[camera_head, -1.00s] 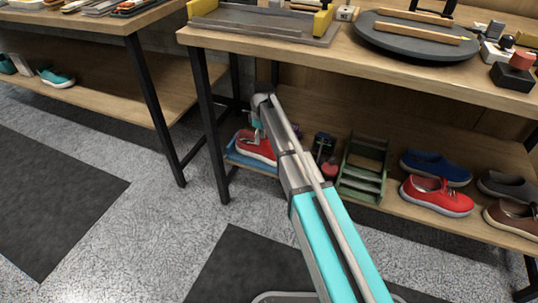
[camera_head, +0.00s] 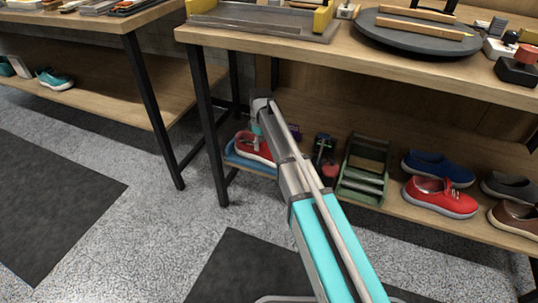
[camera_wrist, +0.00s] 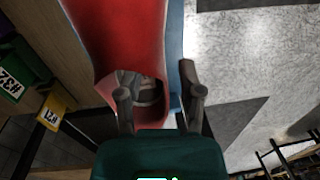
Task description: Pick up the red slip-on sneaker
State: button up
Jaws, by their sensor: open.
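A red sneaker (camera_head: 250,147) lies on a blue tray (camera_head: 240,160) on the lower shelf, at its left end. In the wrist view the same red sneaker (camera_wrist: 118,40) is large, with its grey-lined opening just ahead of the fingertips. My gripper (camera_wrist: 160,92) is open; the sneaker's heel end lies between its two fingers, and I cannot tell whether they touch it. In the head view my arm hides part of the sneaker and most of my gripper (camera_head: 257,128). A second red sneaker (camera_head: 440,198) stands farther right on the same shelf.
A green rack (camera_head: 364,170) stands right of my arm. Blue (camera_head: 438,167), grey (camera_head: 505,187) and brown shoes (camera_head: 515,220) surround the second red sneaker. The tabletop (camera_head: 300,48) is above, and a black table leg (camera_head: 208,120) is close left of the tray.

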aim_at(259, 157)
jog(key=shift+s+a+f+b, duration=0.1)
jog(key=shift+f+b, duration=1.3)
jog(key=shift+f, duration=0.3)
grip_shut()
